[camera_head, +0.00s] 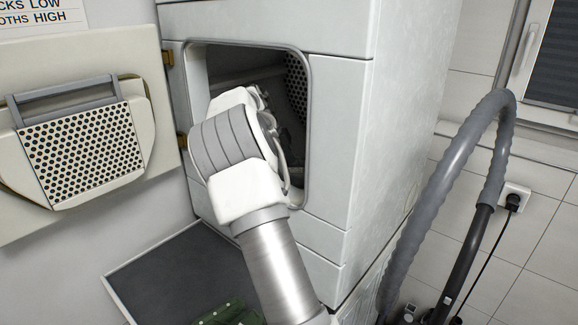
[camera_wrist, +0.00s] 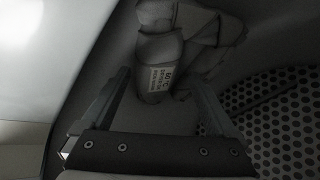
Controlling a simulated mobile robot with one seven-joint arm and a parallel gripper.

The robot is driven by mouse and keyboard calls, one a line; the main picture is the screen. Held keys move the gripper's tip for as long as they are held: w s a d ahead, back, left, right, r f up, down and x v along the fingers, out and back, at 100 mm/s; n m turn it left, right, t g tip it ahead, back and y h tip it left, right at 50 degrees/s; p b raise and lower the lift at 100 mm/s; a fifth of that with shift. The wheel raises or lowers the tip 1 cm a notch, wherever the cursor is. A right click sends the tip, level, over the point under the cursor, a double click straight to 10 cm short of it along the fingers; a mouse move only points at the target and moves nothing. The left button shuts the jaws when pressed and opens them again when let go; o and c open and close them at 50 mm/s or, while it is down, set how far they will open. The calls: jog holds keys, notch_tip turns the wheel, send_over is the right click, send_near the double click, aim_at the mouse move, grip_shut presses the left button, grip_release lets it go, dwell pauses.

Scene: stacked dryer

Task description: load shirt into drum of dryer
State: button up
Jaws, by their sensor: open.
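The dryer (camera_head: 365,150) stands with its door (camera_head: 85,130) swung open to the left. My arm reaches through the square opening into the drum (camera_head: 297,85), and my gripper is hidden behind the arm in the head view. In the wrist view my gripper (camera_wrist: 165,85) is open, its two fingers spread apart. The shirt (camera_wrist: 185,45), a crumpled greyish cloth with a small printed label, lies inside the drum just beyond the fingertips. I cannot tell whether the fingers touch it. Perforated metal (camera_wrist: 290,120) of the drum shows to the right.
The rim of the opening (camera_head: 308,130) surrounds my arm closely. A grey hose (camera_head: 430,180) stands to the right of the dryer. A dark panel (camera_head: 180,275) with a green item (camera_head: 230,313) lies low in front. A socket with a plug (camera_head: 514,198) is on the tiled wall.

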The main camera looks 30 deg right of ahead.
jog(key=v, duration=0.8)
jog(key=shift+r, duration=0.3)
jog(key=shift+d, duration=0.1)
